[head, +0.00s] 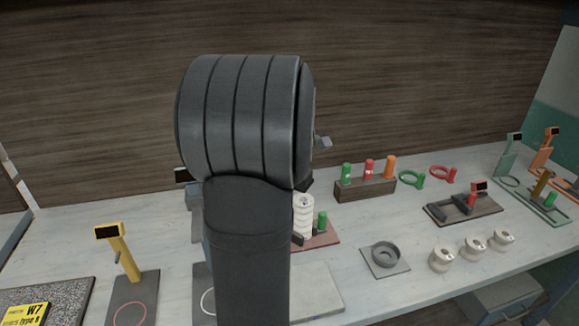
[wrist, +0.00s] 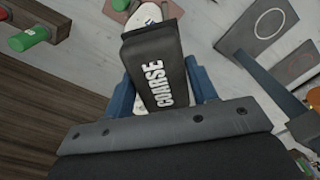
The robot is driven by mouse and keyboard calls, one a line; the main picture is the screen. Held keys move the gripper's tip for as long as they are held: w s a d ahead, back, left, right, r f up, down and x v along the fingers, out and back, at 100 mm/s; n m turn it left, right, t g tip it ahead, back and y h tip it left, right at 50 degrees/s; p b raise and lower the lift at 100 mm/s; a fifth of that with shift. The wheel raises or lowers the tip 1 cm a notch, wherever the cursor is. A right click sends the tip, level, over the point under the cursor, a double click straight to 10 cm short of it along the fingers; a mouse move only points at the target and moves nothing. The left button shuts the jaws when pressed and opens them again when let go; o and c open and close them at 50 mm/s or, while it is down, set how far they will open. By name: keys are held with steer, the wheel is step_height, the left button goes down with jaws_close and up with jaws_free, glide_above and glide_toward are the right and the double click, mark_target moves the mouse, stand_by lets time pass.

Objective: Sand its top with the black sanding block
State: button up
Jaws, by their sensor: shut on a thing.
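In the wrist view my gripper (wrist: 163,88) has its blue fingers on either side of the black sanding block (wrist: 158,62), marked COARSE, and is shut on it. A white rounded piece (wrist: 150,13) shows just past the block's far end, mostly covered by it. I cannot tell whether the block touches it. In the head view my arm hides the gripper and most of the block. A white ribbed upright piece (head: 303,215) stands right beside my arm, its left side partly hidden.
A reddish board (head: 322,238) with a green-topped peg (head: 322,222) lies by the ribbed piece. A wooden rack (head: 365,190) stands behind. At right are a grey ring on a plate (head: 385,256) and white cups (head: 473,247). A yellow stand (head: 121,250) is at left.

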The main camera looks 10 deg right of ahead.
steer(key=shift+f, duration=1.95)
steer(key=shift+d+f, duration=0.3)
steer(key=shift+f, duration=0.4)
steer(key=shift+d+f, duration=0.3)
steer(key=shift+f, duration=0.4)
steer(key=shift+c, duration=0.3)
steer(key=shift+d, duration=2.25)
steer(key=shift+a, duration=2.75)
steer(key=shift+a+r, duration=0.15)
steer(key=shift+r, duration=4.05)
